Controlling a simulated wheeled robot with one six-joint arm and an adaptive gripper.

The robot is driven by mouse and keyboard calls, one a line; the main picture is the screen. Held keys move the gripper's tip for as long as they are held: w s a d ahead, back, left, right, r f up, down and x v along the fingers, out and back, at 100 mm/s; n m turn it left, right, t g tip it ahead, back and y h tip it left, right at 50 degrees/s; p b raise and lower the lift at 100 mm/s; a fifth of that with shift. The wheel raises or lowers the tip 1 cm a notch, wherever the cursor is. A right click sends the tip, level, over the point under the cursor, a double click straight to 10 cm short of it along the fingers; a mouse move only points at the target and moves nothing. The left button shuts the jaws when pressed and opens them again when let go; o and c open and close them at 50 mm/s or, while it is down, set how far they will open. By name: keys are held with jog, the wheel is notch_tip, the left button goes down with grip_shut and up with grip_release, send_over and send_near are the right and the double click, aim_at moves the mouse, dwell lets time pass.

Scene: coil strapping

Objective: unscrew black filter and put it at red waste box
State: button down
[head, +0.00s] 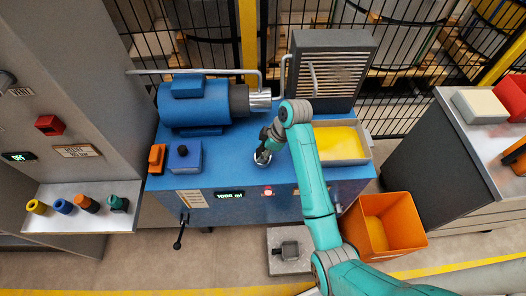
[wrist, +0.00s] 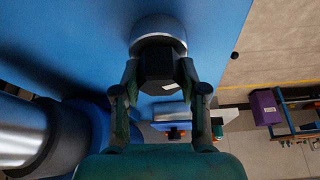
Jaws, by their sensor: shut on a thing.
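The black filter (wrist: 159,64) shows in the wrist view as a dark, many-sided body between my fingers, with a silver round seat (wrist: 158,27) just beyond it on the blue machine. My gripper (wrist: 158,80) is shut on the filter, one finger on each side. In the head view my gripper (head: 267,141) points down at the machine's blue top, and the silver seat (head: 262,157) shows just below it. The filter is mostly hidden there. An open orange-red box (head: 408,239), yellowish inside, stands on the floor right of the machine.
A blue motor (head: 195,103) and pipes stand behind and left of my gripper. A small dark block (head: 288,248) lies on a floor plate. A grey bench (head: 440,150) stands at right.

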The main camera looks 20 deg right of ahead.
jog(key=n+g, duration=0.1)
jog(key=n, duration=0.2)
jog(key=shift+s+f+n+y, duration=0.1)
jog(key=shift+n+y, duration=0.2)
jog(key=shift+g, duration=0.3)
jog(key=shift+n+g, duration=0.3)
jog(key=shift+n, duration=0.7)
jog(key=c, duration=0.6)
grip_release()
jog(key=shift+o, duration=0.2)
